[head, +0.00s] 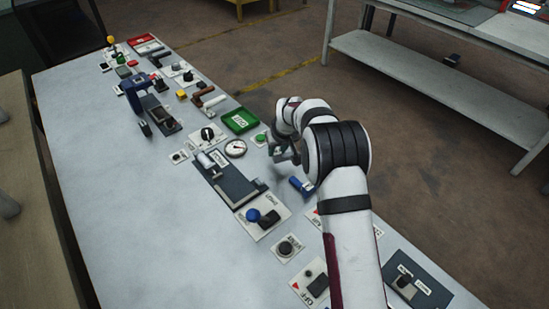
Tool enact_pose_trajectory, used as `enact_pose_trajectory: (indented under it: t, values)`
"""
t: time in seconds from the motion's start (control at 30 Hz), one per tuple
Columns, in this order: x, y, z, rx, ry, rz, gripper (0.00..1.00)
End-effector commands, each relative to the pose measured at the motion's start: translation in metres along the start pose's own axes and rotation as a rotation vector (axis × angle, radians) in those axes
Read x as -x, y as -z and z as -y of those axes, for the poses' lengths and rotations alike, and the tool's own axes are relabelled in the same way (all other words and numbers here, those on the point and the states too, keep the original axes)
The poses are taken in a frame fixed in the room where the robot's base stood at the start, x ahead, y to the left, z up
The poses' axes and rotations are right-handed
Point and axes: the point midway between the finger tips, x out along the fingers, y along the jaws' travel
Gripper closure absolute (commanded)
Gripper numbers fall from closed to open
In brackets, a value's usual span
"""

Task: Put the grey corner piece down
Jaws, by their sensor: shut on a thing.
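My gripper (284,155) is at the end of my white arm, low over the right edge of the long grey table. It is shut on a small grey piece, which I take to be the grey corner piece. My wrist and the small scale hide most of this piece, and I cannot tell its shape or whether it touches the table. A green tray (240,121) and a plate with a green button (261,138) lie just left of my gripper.
A round white gauge (235,148), a dark slide panel (225,178), a blue-knobbed panel (262,217) and a blue-handled part (301,186) surround this spot. A red tray (145,43) lies at the far end. The table's left side (110,210) is clear.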

Motion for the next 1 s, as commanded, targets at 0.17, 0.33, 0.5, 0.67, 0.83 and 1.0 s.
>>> enact_pose_trajectory:
  t: [0.17, 0.33, 0.5, 0.67, 0.83, 1.0]
  values:
    - [-0.025, -0.010, 0.002, 0.000, 0.001, 0.003, 1.00]
    - [-0.038, -0.015, 0.002, 0.002, 0.001, -0.002, 1.00]
    - [-0.039, -0.016, 0.002, 0.001, 0.001, -0.001, 1.00]
    - [-0.041, -0.017, 0.002, 0.001, 0.001, -0.001, 0.52]
    - [-0.040, -0.016, 0.002, 0.001, 0.001, -0.001, 0.39]
    - [-0.040, -0.016, 0.002, 0.001, 0.001, -0.001, 0.39]
